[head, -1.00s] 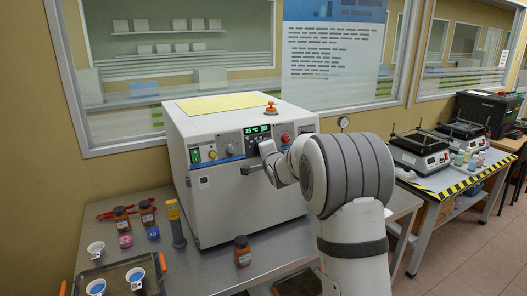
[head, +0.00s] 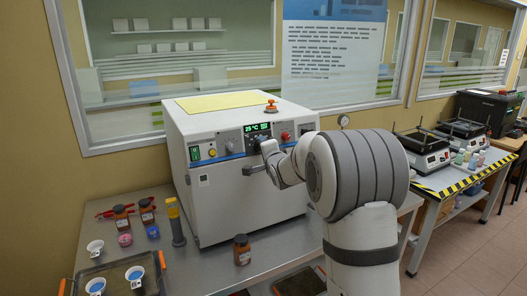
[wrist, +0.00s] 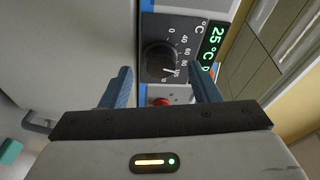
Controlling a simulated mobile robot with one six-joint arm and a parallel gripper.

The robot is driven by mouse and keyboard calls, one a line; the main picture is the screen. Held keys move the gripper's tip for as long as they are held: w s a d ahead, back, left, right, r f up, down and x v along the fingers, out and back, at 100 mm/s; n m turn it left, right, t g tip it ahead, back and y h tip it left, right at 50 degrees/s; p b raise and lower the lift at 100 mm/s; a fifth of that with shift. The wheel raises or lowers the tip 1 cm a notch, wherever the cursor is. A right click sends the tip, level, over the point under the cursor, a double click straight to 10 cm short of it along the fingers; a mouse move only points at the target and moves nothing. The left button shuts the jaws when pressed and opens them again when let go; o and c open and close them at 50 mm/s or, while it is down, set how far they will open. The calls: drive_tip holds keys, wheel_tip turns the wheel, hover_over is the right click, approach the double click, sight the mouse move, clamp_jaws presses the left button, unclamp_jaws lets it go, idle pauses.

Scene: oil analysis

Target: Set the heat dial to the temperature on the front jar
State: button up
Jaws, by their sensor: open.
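The heat dial (wrist: 160,62) is a black round knob with a white pointer line on a dark panel with a printed number scale. In the wrist view the pointer points right and slightly down. The green display (wrist: 213,45) beside it reads 25 °C; it also shows in the head view (head: 257,129). My gripper (wrist: 160,78) is open, its two blue-grey fingers to either side of the dial in the picture; I cannot tell if they touch it.
The white oven (head: 222,200) carries an orange-knobbed item (head: 271,106) on top. A red button (wrist: 161,101) sits near the dial. Brown jars (head: 122,218), small cups and a yellow-topped cylinder (head: 174,222) stand left on the steel bench. Hotplates (head: 424,152) stand at the right.

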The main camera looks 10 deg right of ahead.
drive_tip(key=s, duration=0.3)
drive_tip(key=s+b, duration=0.1)
drive_tip(key=s, duration=0.1)
drive_tip(key=shift+s+d+r, duration=0.3)
drive_tip(key=shift+r, duration=0.05)
drive_tip(key=s+f+n+g, duration=0.4)
drive_tip(key=s, duration=1)
drive_tip(key=s+f+n+g+h, duration=0.1)
drive_tip(key=s+f+n+g, duration=0.2)
drive_tip(key=s, duration=1.1)
drive_tip(key=s+f+n+g, duration=0.4)
drive_tip(key=s+n+g, duration=0.2)
drive_tip(key=s, duration=0.8)
drive_tip(key=shift+f+n+g+h, duration=0.3)
drive_tip(key=shift+n+h, duration=0.1)
drive_tip(key=shift+n, duration=0.2)
drive_tip(key=shift+d, duration=0.1)
drive_tip(key=shift+c, duration=0.6)
